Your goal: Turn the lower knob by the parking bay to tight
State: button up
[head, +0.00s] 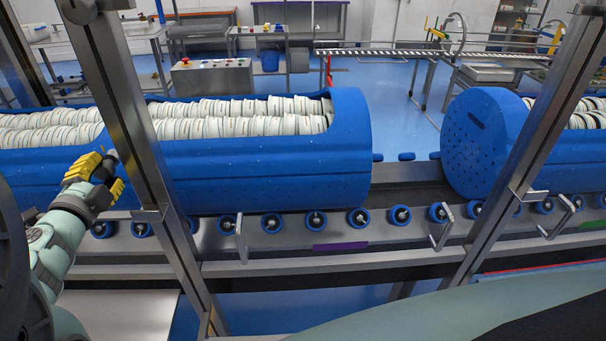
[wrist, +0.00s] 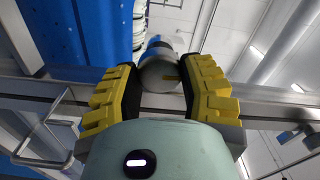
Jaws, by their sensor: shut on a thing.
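My gripper (head: 107,168) is at the left in the head view, raised beside a slanted metal post. Its yellow-padded fingers (wrist: 160,68) are shut on a grey round knob (wrist: 158,73) in the wrist view. A small yellow mark shows on the knob's face. In the head view the knob (head: 112,155) is small and mostly hidden by the fingers. I cannot tell from these frames which way its mark reads, nor do I see a second knob clearly.
A blue tub carrier (head: 270,170) full of white tubs lies behind my gripper. Another blue carrier (head: 480,145) stands to the right. Blue rollers (head: 316,221) line the rail below. Metal posts (head: 135,130) and handles (head: 242,238) stand close by.

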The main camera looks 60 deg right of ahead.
jog(key=shift+m, duration=0.3)
jog(key=o, duration=1.2)
jog(key=shift+v, duration=6)
